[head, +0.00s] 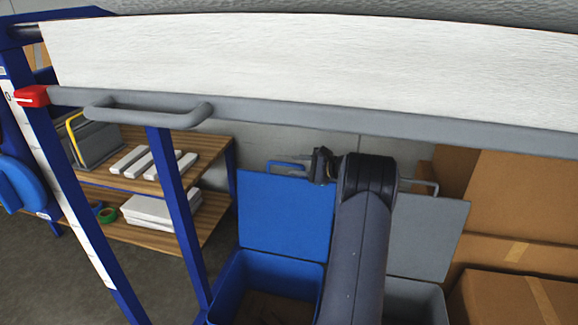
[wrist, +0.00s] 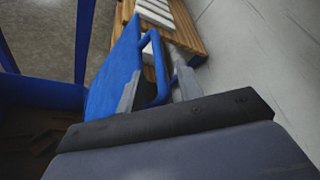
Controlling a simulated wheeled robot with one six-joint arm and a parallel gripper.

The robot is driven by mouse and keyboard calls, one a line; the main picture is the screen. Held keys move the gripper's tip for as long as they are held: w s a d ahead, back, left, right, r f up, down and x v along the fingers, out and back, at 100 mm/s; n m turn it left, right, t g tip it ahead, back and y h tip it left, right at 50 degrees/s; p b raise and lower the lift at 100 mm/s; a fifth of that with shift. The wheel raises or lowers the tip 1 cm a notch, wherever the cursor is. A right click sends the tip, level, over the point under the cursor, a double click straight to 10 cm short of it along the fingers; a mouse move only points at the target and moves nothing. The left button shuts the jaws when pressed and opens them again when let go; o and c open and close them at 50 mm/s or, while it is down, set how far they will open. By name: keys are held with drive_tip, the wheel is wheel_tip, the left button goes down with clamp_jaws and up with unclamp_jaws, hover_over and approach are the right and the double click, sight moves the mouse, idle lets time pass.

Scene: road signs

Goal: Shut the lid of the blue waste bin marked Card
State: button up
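The blue waste bin (head: 233,285) stands below the workbench in the head view, with dark contents inside. Its blue lid (head: 285,215) is open and stands upright at the back; no Card marking is legible. The lid's blue handle (head: 287,164) is on its top edge. My gripper (head: 322,166) is at the right end of this handle. In the wrist view my gripper (wrist: 156,68) has its two grey fingers apart, with the handle (wrist: 158,72) between them. A gap shows beside the handle, so the fingers do not appear closed on it. The lid also shows there (wrist: 115,75).
A grey bin (head: 415,300) with its lid (head: 428,235) upright stands to the right. Cardboard boxes (head: 520,205) are stacked beyond it. A wooden shelf (head: 140,190) stands left. A white board (head: 300,65) with a grey rail (head: 330,117) crosses the foreground.

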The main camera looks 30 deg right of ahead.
drive_tip(key=shift+x, duration=2.05)
drive_tip(key=shift+c, duration=0.3)
clamp_jaws()
